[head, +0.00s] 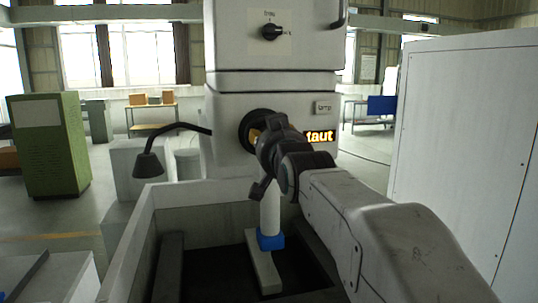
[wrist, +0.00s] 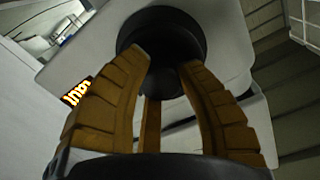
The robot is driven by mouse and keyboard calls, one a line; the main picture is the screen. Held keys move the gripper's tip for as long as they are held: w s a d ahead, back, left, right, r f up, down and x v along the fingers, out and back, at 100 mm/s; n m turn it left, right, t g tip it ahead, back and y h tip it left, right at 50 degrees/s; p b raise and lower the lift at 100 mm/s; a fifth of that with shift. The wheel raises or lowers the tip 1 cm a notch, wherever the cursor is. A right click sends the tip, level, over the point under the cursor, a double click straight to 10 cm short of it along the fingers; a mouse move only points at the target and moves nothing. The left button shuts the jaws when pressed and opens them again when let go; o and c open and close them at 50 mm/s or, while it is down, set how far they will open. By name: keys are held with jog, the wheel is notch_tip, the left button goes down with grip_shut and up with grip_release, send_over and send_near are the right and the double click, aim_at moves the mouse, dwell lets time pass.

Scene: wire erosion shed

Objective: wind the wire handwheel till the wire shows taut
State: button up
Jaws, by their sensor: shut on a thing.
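The black round wire handwheel (head: 245,128) is on the front of the pale grey machine head (head: 222,112). My gripper (head: 255,134) reaches it from the front and hides much of it. In the wrist view the tan fingers of my gripper (wrist: 165,62) are shut on the handwheel's dark hub (wrist: 162,28). The small black display (head: 320,136) right of the handwheel shows "taut" in lit orange letters. The display also shows, tilted and partly covered, in the wrist view (wrist: 77,92). The wire itself cannot be made out.
A black knob (head: 271,32) is above, and a label "lamp" (head: 324,107) is above the display. A lamp on a bent black arm (head: 148,164) is at the left. Below is an open grey tank (head: 128,250) with a blue-collared post (head: 270,240). A white cabinet (head: 465,130) stands right.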

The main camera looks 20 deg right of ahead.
jog(key=m+b, duration=0.1)
jog(key=b, duration=0.2)
jog(key=shift+f, duration=0.4)
jog(key=shift+w+r+m+b, duration=0.1)
jog(key=shift+m+b, duration=0.3)
jog(key=shift+b, duration=0.05)
jog(key=shift+r+b, duration=0.1)
jog(key=shift+b, duration=0.2)
jog(key=o, duration=1)
jog(key=shift+w+a, duration=0.1)
jog(key=shift+o, duration=1)
jog(key=shift+r, duration=0.1)
